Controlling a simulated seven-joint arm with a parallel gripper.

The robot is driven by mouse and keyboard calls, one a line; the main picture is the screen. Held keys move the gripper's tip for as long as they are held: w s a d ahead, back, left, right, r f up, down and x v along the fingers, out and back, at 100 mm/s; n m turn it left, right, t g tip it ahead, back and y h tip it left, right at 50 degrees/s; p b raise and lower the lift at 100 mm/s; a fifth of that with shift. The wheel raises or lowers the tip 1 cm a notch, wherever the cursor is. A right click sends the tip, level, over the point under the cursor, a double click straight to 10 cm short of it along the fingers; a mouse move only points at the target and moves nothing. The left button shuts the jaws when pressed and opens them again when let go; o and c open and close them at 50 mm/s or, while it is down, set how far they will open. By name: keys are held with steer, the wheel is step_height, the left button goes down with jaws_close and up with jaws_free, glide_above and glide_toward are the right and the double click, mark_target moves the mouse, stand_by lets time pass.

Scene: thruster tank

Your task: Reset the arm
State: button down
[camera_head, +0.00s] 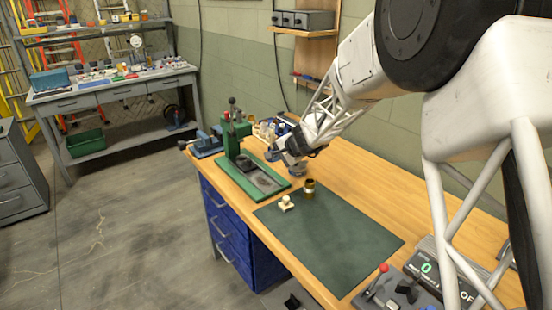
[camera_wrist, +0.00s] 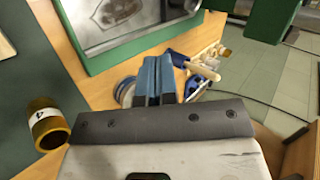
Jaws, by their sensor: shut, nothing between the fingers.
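My white arm reaches in from the right over the wooden workbench. My gripper (camera_head: 294,167) is at its end, pointing down beside the green press (camera_head: 237,140) and its base plate. In the wrist view my gripper (camera_wrist: 157,62) shows two blue-grey fingers side by side, shut with nothing between them. A brass-coloured cylinder (camera_head: 309,187) stands on the dark green mat (camera_head: 330,235); in the wrist view the cylinder (camera_wrist: 46,125) bears a white label reading 4. A small cream block with a knob (camera_head: 286,203) sits on the mat near it. A round grey-blue item (camera_wrist: 125,92) shows beside the fingers.
A blue vise (camera_head: 207,143) is at the bench's far left end. Bottles and small items (camera_head: 268,129) stand behind the press. A control box with a red-knobbed lever (camera_head: 376,282) and a display unit (camera_head: 440,270) are at the near right. The mat's middle is clear.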

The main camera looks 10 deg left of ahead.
steer(key=shift+s, duration=0.1)
steer(key=s+d+r+n+h, duration=0.1)
steer(key=s+d+r, duration=0.35)
steer(key=s, duration=0.25)
steer(key=s+d+r+n+g, duration=0.1)
steer(key=s+d+r+n, duration=0.1)
steer(key=s+d+r, duration=0.4)
steer(key=s+d+r+n+h, duration=0.1)
steer(key=s+d+r, duration=0.25)
steer(key=s, duration=0.55)
steer(key=s+d+h, duration=0.2)
steer(key=s+d, duration=0.3)
steer(key=s, duration=0.4)
steer(key=s+d+n+g+h, duration=0.1)
steer(key=s+d+h, duration=0.1)
steer(key=s+d, duration=0.4)
steer(key=s+d+n+h, duration=0.1)
steer(key=s+d, duration=0.4)
steer(key=s, duration=0.9)
steer(key=shift+s+d+f+h, duration=0.15)
steer(key=shift+d+f+h, duration=0.15)
steer(key=shift+h, duration=0.3)
